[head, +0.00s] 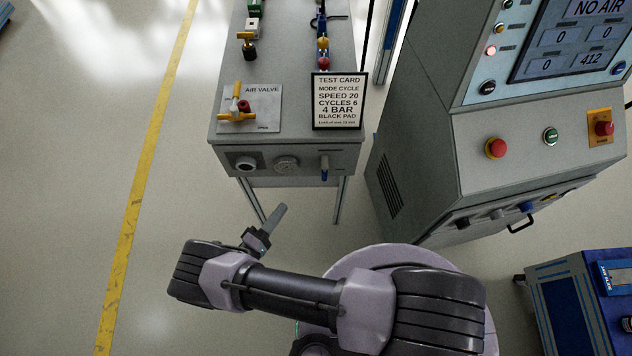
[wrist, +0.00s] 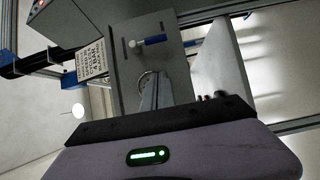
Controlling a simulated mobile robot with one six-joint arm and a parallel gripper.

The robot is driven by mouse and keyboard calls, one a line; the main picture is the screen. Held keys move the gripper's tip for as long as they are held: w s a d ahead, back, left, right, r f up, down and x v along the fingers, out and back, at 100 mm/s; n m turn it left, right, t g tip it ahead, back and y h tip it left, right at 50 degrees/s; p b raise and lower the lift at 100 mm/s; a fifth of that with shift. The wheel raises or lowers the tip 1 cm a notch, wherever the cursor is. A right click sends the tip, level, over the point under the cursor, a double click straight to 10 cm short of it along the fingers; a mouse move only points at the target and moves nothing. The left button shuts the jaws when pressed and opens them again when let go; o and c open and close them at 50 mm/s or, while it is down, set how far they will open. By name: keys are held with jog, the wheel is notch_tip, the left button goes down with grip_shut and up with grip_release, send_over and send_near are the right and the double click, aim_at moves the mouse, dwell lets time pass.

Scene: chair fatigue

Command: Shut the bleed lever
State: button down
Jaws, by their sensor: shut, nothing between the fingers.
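The bleed lever (head: 324,172) is a small blue-handled lever on the front face of the grey air bench, at its right end. Its handle hangs downward. In the wrist view the blue handle (wrist: 154,40) points right from a pale round pivot, and nothing covers it. No label for it is readable. My gripper (head: 281,209) is shut and empty, below and in front of the bench's front face, left of the lever. In the wrist view my closed fingers (wrist: 156,76) point toward the panel, apart from the lever, and partly hide a round fitting.
The bench top (head: 290,98) carries a yellow-handled air valve (head: 237,112) and a test card (head: 338,101). A round port (head: 246,163) and gauge (head: 286,164) sit left of the lever. A control cabinet (head: 500,150) stands right. Floor left of the bench is clear.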

aim_at(325, 173)
jog(key=s+d+b+x, duration=0.1)
jog(key=d+b+x, duration=0.1)
jog(key=x, duration=1.1)
jog(key=shift+s+d, duration=0.2)
jog(key=shift+s, duration=0.2)
